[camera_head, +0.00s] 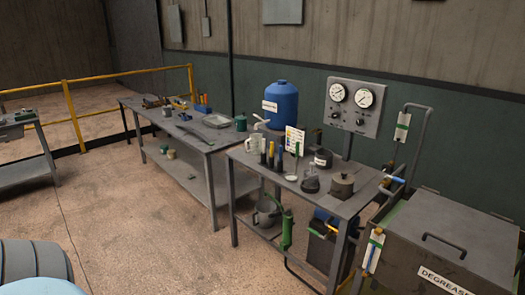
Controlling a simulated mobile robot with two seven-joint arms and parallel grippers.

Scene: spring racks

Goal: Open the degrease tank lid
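The degrease tank (400,268) stands at the lower right, cut off by the picture's edges. A white label reading "DEGREASE" (442,281) is on its front. Its flat grey lid (465,222) lies shut on top, with a dark bar handle (444,246) near the front edge. Neither of my grippers is in view.
A grey workbench (345,205) with jars, tools and a blue tank (281,103) stands left of the degrease tank. Pipes with valves (402,130) rise behind it. A second bench (190,135) stands farther back. The floor (150,235) at centre left is clear.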

